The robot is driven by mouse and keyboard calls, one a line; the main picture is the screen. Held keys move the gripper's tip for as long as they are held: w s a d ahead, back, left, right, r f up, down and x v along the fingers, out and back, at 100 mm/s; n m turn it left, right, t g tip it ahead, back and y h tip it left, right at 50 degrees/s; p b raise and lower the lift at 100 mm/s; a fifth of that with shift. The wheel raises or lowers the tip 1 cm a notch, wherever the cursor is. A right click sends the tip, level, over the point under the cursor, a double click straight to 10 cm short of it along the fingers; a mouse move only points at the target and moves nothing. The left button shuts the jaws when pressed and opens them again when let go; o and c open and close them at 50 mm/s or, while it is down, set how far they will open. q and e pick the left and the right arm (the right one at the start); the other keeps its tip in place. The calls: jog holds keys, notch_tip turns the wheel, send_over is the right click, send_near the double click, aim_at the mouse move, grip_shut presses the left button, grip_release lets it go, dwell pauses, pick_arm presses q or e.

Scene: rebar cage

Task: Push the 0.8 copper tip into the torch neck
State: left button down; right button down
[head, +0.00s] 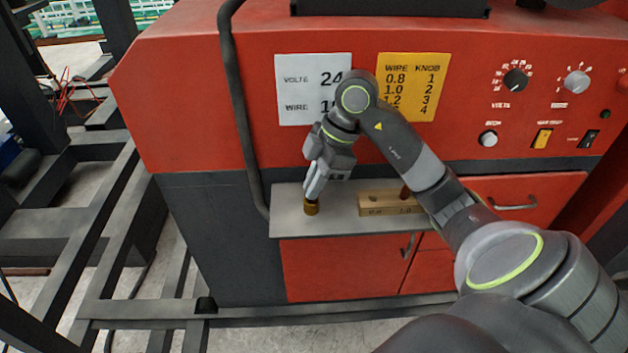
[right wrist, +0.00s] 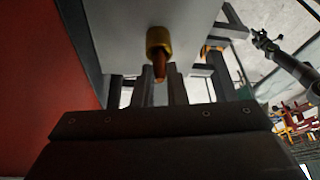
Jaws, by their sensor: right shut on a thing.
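My right gripper (head: 312,197) points down over the grey shelf (head: 290,218) and is shut. In the right wrist view its fingers (right wrist: 162,92) close around a narrow copper tip (right wrist: 160,70). The tip lines up with a brass cylinder, which looks like the torch neck's end (right wrist: 158,40). The brass piece also shows right below the fingers in the head view (head: 311,208). Tip and brass appear to meet; how deep the tip sits is unclear. A dark arm with a claw, apparently my left gripper (right wrist: 264,41), shows small in the right wrist view; its jaws are unclear.
A wooden block (head: 376,203) with printed sizes stands on the shelf to the right, with a copper-coloured piece (head: 405,192) in it. A yellow wire-and-knob card (head: 412,85) and a white card (head: 300,90) are on the red machine (head: 190,100). A dark hose (head: 238,120) runs down at left.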

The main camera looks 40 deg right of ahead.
jog(key=shift+f, duration=0.3)
jog(key=c, duration=1.4)
grip_release()
jog(key=shift+r, duration=0.1)
jog(key=b+v, duration=0.2)
jog(key=v, duration=1)
jog(key=shift+s, duration=0.1)
